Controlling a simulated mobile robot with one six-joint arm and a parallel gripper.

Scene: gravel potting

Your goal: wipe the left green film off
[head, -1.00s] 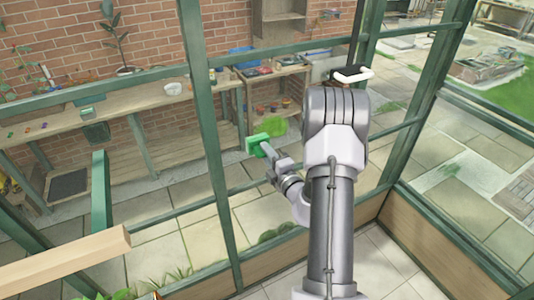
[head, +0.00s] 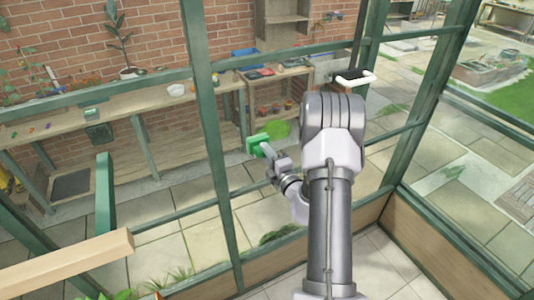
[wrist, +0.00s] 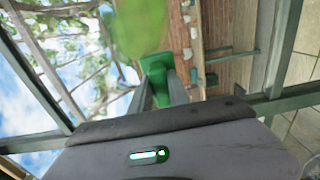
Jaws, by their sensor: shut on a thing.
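My gripper (head: 267,152) is shut on a green scrubber (head: 256,143), held out toward the greenhouse glass. In the wrist view the scrubber (wrist: 153,66) has its grip between my two fingers (wrist: 162,92) and its flat head beyond them. A rounded green film patch (head: 278,129) shows on the pane just right of and above the scrubber head in the head view. In the wrist view the film (wrist: 137,27) lies just past the head and partly overlaps it in the picture. I cannot tell whether the scrubber touches the glass.
A green upright frame bar (head: 217,160) stands left of the scrubber, and a cross rail (head: 290,52) runs above the film. A wooden beam (head: 65,262) juts in at lower left. Beyond the glass are a bench (head: 60,118) and a brick wall (head: 160,45).

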